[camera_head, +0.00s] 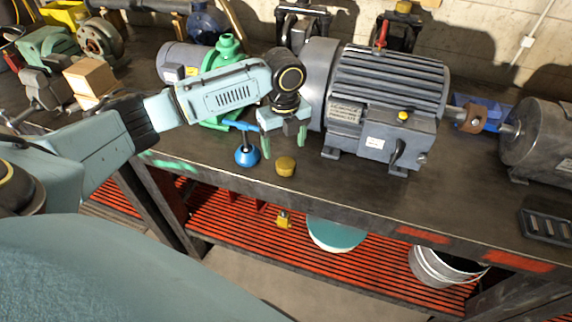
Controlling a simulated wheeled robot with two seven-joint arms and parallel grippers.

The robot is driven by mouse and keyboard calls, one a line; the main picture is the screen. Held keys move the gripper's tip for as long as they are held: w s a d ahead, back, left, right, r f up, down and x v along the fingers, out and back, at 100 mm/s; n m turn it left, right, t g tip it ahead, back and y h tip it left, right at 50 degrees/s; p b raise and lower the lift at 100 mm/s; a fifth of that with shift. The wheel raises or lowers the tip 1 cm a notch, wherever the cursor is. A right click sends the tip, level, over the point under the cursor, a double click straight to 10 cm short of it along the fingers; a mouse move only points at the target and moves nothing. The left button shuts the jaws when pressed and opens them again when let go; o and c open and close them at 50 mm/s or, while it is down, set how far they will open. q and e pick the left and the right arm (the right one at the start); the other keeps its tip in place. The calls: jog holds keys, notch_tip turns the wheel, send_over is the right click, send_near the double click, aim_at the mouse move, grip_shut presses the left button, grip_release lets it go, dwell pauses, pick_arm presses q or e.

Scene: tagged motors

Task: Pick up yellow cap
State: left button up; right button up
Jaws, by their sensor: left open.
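A small round yellow cap (286,166) lies on the dark workbench near its front edge, below the big grey motor's left end. My left arm comes in from the left, and its gripper (283,146) points down just above and behind the cap. Its green fingers are apart with nothing seen between them. The gripper does not appear to touch the cap. My right gripper is not in view.
A large grey motor (390,85) stands right of the gripper. A blue round-based object (247,156) stands just left of the cap. A green pump (227,50) is behind my arm. A lower red slatted shelf (370,268) holds a bucket (437,268).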

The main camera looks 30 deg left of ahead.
aim_at(286, 163)
pick_arm(q)
jog(key=shift+d+f, duration=0.15)
jog(key=shift+f, duration=3)
jog(key=shift+c, duration=0.3)
jog(key=c, duration=1)
